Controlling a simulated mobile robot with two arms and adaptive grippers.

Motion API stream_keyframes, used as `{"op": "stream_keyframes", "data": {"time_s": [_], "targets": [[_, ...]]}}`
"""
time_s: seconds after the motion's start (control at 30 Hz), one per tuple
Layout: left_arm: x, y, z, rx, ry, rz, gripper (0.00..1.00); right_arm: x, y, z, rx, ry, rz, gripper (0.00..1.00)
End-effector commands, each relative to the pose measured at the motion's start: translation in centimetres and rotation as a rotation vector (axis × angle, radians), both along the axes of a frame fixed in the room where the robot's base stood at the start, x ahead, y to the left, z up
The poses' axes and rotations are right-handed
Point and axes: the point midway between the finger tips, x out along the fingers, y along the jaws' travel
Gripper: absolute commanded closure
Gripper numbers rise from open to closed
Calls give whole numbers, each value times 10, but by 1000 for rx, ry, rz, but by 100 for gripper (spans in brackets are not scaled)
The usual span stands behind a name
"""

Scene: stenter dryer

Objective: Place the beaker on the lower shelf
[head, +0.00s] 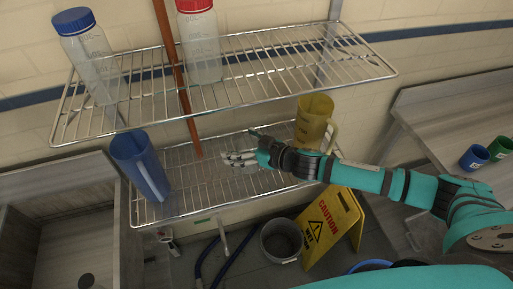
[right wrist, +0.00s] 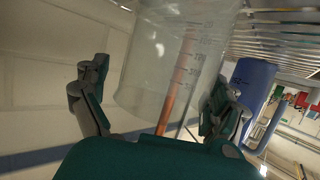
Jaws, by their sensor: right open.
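The clear graduated beaker (right wrist: 172,65) fills the middle of the right wrist view, between the two fingers of my right gripper (right wrist: 160,105). A gap shows between the beaker and the left finger. In the head view the beaker (head: 238,159) is a small pale shape at the tip of my right gripper (head: 252,150), over the lower wire shelf (head: 185,205). My right gripper is open around it. Whether the beaker's base touches the shelf is hard to tell. My left gripper is not in view.
A blue jug (head: 138,163) stands at the shelf's left end and a yellow jug (head: 312,122) at its right. The upper shelf (head: 140,108) holds a blue-capped bottle (head: 93,60) and a red-capped bottle (head: 201,45). A brown pole (head: 176,70) leans behind. A caution sign (head: 330,230) stands below.

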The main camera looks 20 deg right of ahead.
Motion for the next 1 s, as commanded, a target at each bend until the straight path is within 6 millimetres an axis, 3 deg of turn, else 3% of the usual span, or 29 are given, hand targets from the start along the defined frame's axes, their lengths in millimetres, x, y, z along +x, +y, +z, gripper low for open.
{"op": "stream_keyframes", "data": {"time_s": [0.3,0.5,1.0], "targets": [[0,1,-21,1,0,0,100,-52,-39,18,-3,3,0,4],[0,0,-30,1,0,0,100,-75,-56,30,-3,2,0,4],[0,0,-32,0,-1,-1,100,-82,-61,37,-1,1,2,4]]}}
